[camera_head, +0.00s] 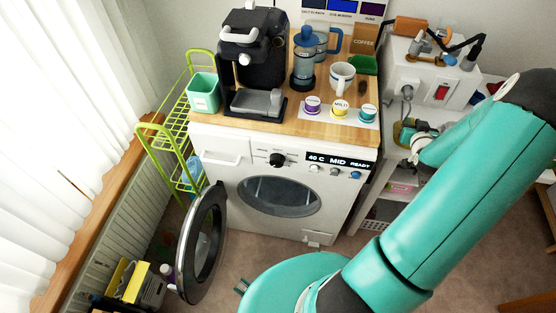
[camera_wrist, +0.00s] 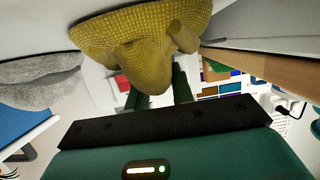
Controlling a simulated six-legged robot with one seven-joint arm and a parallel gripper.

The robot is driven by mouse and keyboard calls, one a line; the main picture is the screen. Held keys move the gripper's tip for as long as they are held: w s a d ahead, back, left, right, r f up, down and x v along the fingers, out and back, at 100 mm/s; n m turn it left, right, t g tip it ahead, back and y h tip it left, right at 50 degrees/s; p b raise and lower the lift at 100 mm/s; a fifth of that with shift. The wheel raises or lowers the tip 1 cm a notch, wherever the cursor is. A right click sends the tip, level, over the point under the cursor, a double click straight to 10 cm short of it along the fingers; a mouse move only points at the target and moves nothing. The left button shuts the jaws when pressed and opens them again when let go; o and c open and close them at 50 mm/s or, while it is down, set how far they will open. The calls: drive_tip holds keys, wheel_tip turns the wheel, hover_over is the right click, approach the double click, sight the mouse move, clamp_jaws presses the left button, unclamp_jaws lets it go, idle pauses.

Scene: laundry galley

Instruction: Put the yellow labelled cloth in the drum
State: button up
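The yellow cloth (camera_wrist: 110,40) fills the upper middle of the wrist view, bunched into a lump, with a small tab-like roll (camera_wrist: 184,38) on it. My gripper (camera_wrist: 160,88) is just below it in that picture. Its two green fingers stand apart with background between them; the cloth hides part of the fingers near their tips. The head view shows my arm but neither the gripper nor the cloth. There the white washing machine (camera_head: 222,180) stands with its round door (camera_head: 203,245) swung open to the left. The oval drum opening (camera_head: 279,197) faces front.
A grey cloth (camera_wrist: 40,82) lies left of the yellow one. The machine's wooden top (camera_head: 284,122) holds a coffee maker (camera_head: 254,65), a mug (camera_head: 341,77) and several round labelled pods. A green wire rack (camera_head: 163,136) stands left. Floor before the drum is partly clear.

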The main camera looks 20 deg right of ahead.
drive_tip(key=shift+o, duration=1)
clamp_jaws()
drive_tip(key=shift+r, duration=2.5)
